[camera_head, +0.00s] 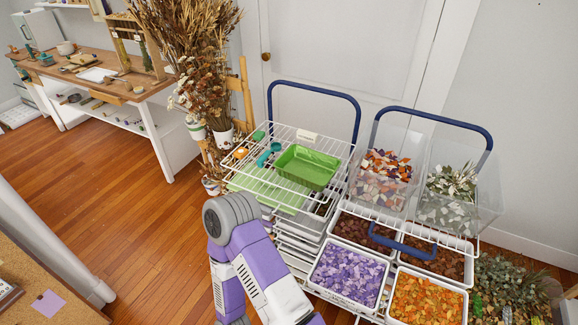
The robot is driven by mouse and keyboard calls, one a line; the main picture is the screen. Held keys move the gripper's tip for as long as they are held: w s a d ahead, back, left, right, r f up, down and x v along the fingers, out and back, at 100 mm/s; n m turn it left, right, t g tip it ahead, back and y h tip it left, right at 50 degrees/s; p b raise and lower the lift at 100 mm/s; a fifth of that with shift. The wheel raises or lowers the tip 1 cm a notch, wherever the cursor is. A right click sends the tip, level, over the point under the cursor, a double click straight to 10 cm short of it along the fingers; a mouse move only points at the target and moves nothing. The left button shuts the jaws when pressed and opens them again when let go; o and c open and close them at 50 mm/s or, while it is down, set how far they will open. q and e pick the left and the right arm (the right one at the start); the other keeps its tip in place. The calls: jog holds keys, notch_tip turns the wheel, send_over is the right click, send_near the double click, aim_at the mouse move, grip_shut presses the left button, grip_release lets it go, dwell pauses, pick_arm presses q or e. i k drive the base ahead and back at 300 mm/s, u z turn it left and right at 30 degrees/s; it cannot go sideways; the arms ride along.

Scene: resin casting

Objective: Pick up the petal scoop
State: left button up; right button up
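A small teal tool with a handle, which looks like the petal scoop (268,155), lies on the white wire top shelf (322,148) of the left cart. It sits just left of a green tray (308,167). Nothing is touching it from above. A purple and white arm of mine stands in front of the cart, its grey elbow joint just below the shelf's front edge. Neither gripper is in the picture, so their fingers cannot be seen.
An orange item (240,152) lies near the teal tool. A right cart carries clear bins of petals (384,175) and leaves (452,185), with white bins of purple (348,272) and orange petals (427,300) lower down. Dried flowers (190,45) stand behind left. Wooden floor (130,215) is free at left.

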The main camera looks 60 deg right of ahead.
aim_at(276, 146)
jog(key=z, duration=1.1)
